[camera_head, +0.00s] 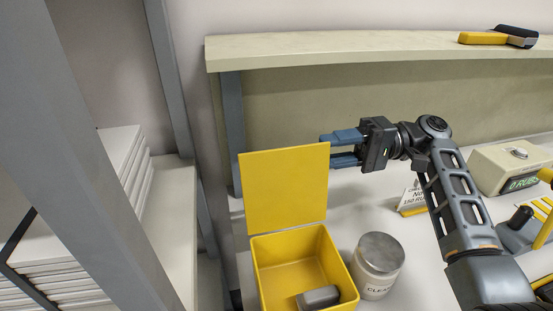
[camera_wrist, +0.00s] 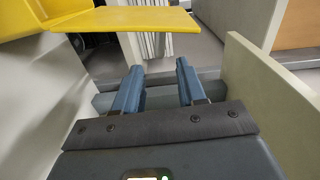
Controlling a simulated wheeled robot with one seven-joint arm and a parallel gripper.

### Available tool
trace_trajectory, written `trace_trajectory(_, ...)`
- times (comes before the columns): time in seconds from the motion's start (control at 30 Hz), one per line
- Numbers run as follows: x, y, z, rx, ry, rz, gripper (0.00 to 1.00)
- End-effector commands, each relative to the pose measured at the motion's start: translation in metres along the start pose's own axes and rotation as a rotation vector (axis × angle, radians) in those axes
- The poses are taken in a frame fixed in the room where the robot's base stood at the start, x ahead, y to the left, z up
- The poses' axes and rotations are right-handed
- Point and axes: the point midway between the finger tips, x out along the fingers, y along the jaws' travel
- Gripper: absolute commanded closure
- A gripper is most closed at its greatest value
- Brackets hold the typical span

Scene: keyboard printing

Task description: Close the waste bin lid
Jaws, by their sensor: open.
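The yellow waste bin (camera_head: 339,262) stands on the white counter with its top open. Its flat yellow lid (camera_head: 284,188) stands raised, roughly upright, at the bin's back edge. A grey object (camera_head: 318,297) lies inside the bin. My gripper (camera_head: 342,148) is at the lid's upper right in the head view, its blue fingers apart and pointing left, with nothing between them. Whether a finger touches the lid cannot be told. In the wrist view the fingers (camera_wrist: 158,82) are spread and empty, and the yellow lid (camera_wrist: 130,19) shows above and to the left of them.
A jar with a metal lid (camera_head: 378,264) stands right of the bin. A small sign (camera_head: 412,199) and a scale with a green display (camera_head: 507,170) are farther right. A shelf (camera_head: 370,48) runs behind, holding a yellow and black tool (camera_head: 498,37). Paper stacks (camera_head: 128,165) lie left.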

Motion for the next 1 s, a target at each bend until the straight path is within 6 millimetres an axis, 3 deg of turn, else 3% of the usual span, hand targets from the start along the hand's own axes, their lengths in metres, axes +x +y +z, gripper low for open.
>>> trace_trajectory(0.6,0.075,-0.001,0.002,0.010,-0.018,-0.011,0.60)
trace_trajectory(1.0,0.083,0.000,0.002,0.008,-0.017,-0.011,0.61)
